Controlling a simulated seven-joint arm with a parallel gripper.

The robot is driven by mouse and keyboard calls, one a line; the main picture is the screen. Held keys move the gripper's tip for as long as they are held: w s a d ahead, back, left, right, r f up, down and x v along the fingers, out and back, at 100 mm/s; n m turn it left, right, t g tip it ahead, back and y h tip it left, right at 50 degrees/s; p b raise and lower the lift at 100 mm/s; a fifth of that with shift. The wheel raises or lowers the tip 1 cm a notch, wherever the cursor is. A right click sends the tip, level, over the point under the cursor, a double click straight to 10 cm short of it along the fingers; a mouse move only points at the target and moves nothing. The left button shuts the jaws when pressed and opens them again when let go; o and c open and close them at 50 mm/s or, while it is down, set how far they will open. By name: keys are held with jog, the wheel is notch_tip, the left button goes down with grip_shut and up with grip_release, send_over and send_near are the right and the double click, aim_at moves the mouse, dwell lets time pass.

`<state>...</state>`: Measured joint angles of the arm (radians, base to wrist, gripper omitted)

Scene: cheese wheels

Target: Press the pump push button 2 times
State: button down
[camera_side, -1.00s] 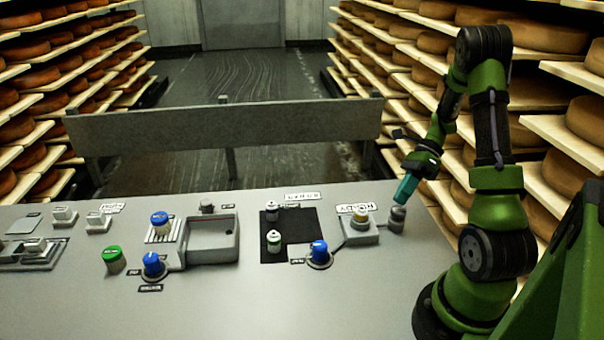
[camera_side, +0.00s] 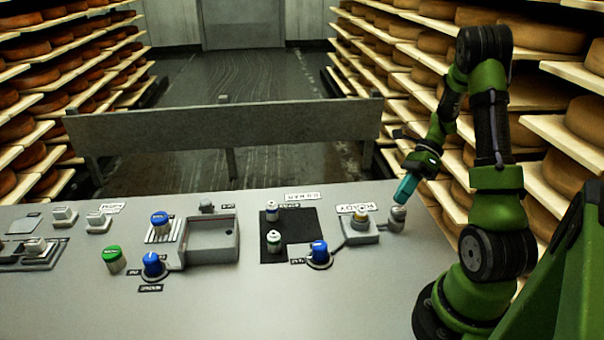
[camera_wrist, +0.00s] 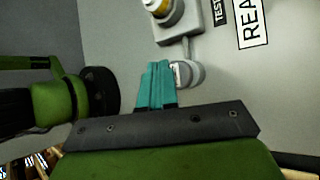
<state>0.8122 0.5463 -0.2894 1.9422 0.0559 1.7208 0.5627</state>
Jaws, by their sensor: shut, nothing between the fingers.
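My gripper (camera_side: 400,199) has teal fingers, shut and empty, pointing down at the panel's right end. The fingertips are at or just above a small grey cylinder (camera_side: 397,219); I cannot tell whether they touch it. In the wrist view the closed fingers (camera_wrist: 157,68) partly cover this grey cylinder (camera_wrist: 190,74). A line joins it to a grey box with a yellow-ringed button (camera_side: 360,217), which also shows in the wrist view (camera_wrist: 160,10). No label readable here says pump, so I cannot tell which control is the pump push button.
The grey panel (camera_side: 215,305) also carries blue knobs (camera_side: 319,252), a green-topped knob (camera_side: 115,260), a rectangular tray (camera_side: 237,243), a black pad (camera_side: 273,253) with two small cylinders, and white switches (camera_side: 65,216). Cheese shelves (camera_side: 548,135) stand close behind my arm. The panel's front is clear.

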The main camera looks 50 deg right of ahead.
aim_at(401, 207)
jog(key=shift+f, duration=0.15)
dwell(0.6)
jog(key=shift+f, duration=0.3)
jog(key=shift+f, duration=0.85)
dwell(0.9)
jog(key=shift+r, duration=0.15)
dwell(0.3)
jog(key=shift+r, duration=1.15)
jog(key=shift+r, duration=2.5)
jog(key=shift+r, duration=1.9)
